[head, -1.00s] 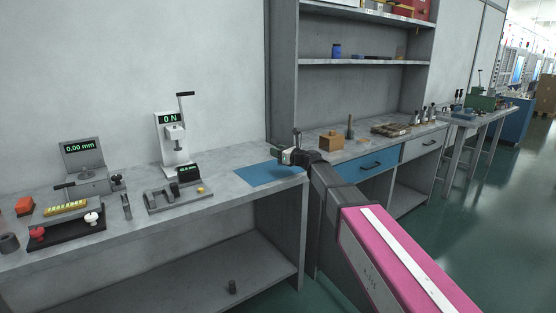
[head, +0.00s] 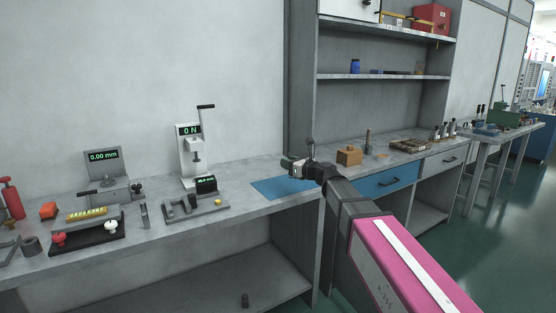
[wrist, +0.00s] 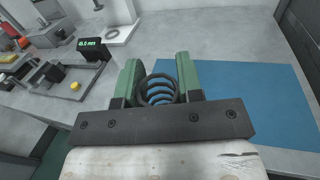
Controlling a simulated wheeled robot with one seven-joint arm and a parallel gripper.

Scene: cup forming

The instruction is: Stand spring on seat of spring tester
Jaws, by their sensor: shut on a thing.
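The spring tester (head: 187,152) is a white stand with a lever at its top and a display reading 0 N, at the back of the bench in the head view. In the wrist view only its white base (wrist: 122,36) shows at the top, with a round grey seat (wrist: 112,33) on it. My gripper (wrist: 160,85) is shut on a dark coil spring (wrist: 157,97), seen end-on between the green fingers. In the head view my gripper (head: 292,165) is over the blue mat, right of the tester. The spring is too small to make out there.
The blue mat (head: 270,190) lies bare under my gripper. A grey fixture with a small display (head: 205,185) stands in front of the tester. A gauge reading 0.00 mm (head: 103,157) is left of it. A wooden block (head: 348,156) stands to the right.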

